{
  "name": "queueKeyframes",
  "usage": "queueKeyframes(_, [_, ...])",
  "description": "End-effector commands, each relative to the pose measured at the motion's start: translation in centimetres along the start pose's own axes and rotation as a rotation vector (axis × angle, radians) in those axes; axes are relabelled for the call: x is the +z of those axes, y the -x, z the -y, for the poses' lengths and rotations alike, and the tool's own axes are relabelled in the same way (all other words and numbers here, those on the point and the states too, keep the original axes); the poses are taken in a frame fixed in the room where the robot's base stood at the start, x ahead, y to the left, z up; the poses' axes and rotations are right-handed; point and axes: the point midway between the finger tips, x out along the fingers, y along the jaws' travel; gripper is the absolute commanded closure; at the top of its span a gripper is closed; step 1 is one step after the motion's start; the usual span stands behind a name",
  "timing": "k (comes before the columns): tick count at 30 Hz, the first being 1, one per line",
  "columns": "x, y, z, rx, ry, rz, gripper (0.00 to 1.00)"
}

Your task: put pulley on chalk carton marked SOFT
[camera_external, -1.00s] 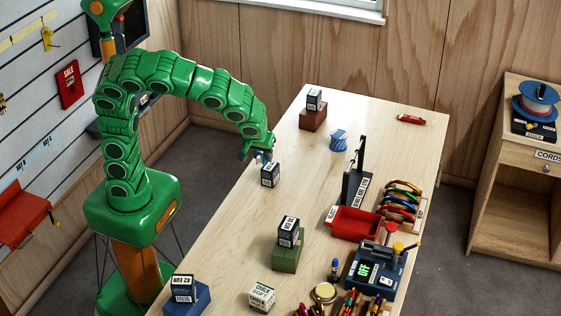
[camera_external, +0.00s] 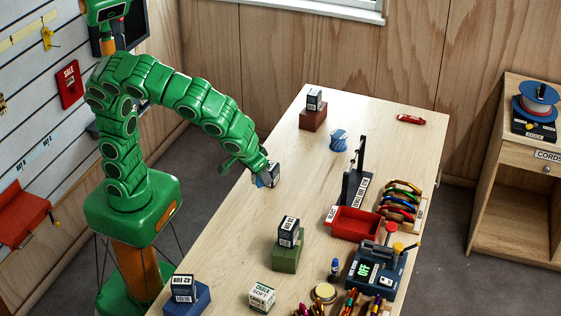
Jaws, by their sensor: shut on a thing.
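My gripper (camera_external: 266,174) is at the table's left edge, close beside a dark box with a white label (camera_external: 273,176). It is shut on a small blue thing, which I take to be the pulley (camera_external: 260,182). The arm and the box hide part of it, and I cannot tell whether it touches the box. The white chalk carton marked SOFT (camera_external: 262,297) stands on the table near the front, well below my gripper in the picture. Its top is bare.
Between them, to the right, a dark box stands on a green block (camera_external: 286,258). Another box sits on a blue block (camera_external: 188,300) at front left. A red tray (camera_external: 355,223), a dark stand (camera_external: 355,187) and a small blue object (camera_external: 338,141) stand further right. The table's left strip is mostly clear.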

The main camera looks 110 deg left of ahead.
Motion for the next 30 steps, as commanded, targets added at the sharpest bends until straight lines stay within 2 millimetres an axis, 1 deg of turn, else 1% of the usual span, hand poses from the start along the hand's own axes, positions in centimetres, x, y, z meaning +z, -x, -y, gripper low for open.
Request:
queueKeyframes(1, [1.0, 0.7, -1.2, 0.025, -0.056, 0.0, 0.95])
queueKeyframes(6, [4.2, 3.0, -4.6, 0.104, -0.245, 0.0, 0.95])
queueKeyframes(11, [7.5, 5.3, -7.6, 0.179, -0.424, 0.0, 0.95])
queueKeyframes(18, [13.0, 9.3, -11.3, 0.292, -0.694, -0.001, 0.95])
queueKeyframes(21, [15.1, 10.8, -12.5, 0.334, -0.795, -0.001, 0.95])
queueKeyframes(24, [16.9, 12.0, -13.2, 0.366, -0.877, -0.001, 0.95])
queueKeyframes(27, [18.1, 12.9, -13.8, 0.388, -0.936, -0.001, 0.95])
queueKeyframes(30, [18.9, 13.4, -14.1, 0.402, -0.969, 0.0, 0.95])
